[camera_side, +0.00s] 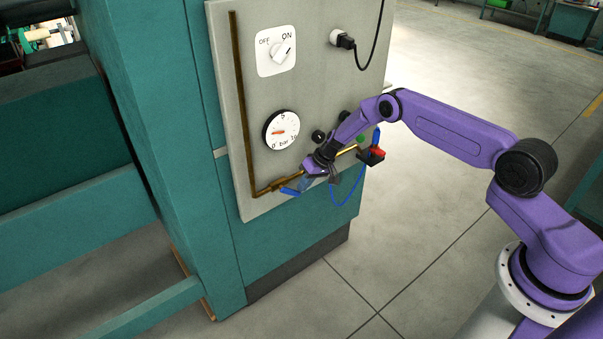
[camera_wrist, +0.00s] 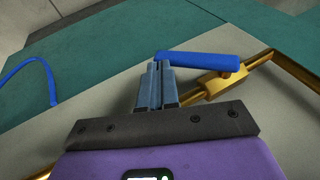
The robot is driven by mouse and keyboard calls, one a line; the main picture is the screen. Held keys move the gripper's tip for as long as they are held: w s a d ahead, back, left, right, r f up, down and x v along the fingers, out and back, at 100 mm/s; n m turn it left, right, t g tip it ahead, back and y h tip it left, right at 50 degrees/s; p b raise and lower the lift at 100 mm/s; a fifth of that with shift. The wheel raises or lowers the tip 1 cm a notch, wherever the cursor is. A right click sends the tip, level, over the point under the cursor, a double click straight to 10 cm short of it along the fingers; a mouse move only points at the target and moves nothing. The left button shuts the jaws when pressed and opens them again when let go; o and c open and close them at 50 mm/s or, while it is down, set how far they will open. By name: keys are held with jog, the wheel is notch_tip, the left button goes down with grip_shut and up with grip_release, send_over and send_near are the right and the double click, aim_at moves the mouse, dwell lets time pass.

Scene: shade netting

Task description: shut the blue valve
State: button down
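The blue valve has a blue lever (camera_wrist: 200,60) on a brass body (camera_wrist: 222,84) in the brass pipe. In the wrist view the lever points left from its pivot, at an angle to the pipe. In the side view the lever (camera_side: 290,191) shows small at the panel's lower edge, partly hidden by my gripper. My gripper (camera_side: 308,182) is low in front of the panel. In the wrist view its fingers (camera_wrist: 160,64) are together, with the tips at the lever's free left end. I cannot tell whether they touch it.
The grey panel (camera_side: 235,110) carries a gauge (camera_side: 281,131), an ON/OFF switch (camera_side: 281,51) and a plug with a black cable (camera_side: 344,40). A red and black part (camera_side: 374,153) and a blue tube (camera_side: 346,199) are close right of my gripper. Open floor lies right.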

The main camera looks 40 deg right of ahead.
aim_at(299, 196)
jog(key=f, duration=0.1)
jog(key=a+f, duration=0.1)
jog(key=f, duration=0.1)
jog(key=a+f, duration=0.1)
jog(key=shift+a+f, duration=0.1)
jog(key=shift+f, duration=0.1)
jog(key=shift+a+f, duration=0.5)
jog(key=shift+a, duration=0.15)
dwell(0.6)
jog(key=s+d+r, duration=0.2)
jog(key=s+d, duration=0.1)
jog(key=d, duration=1)
jog(key=shift+d, duration=0.2)
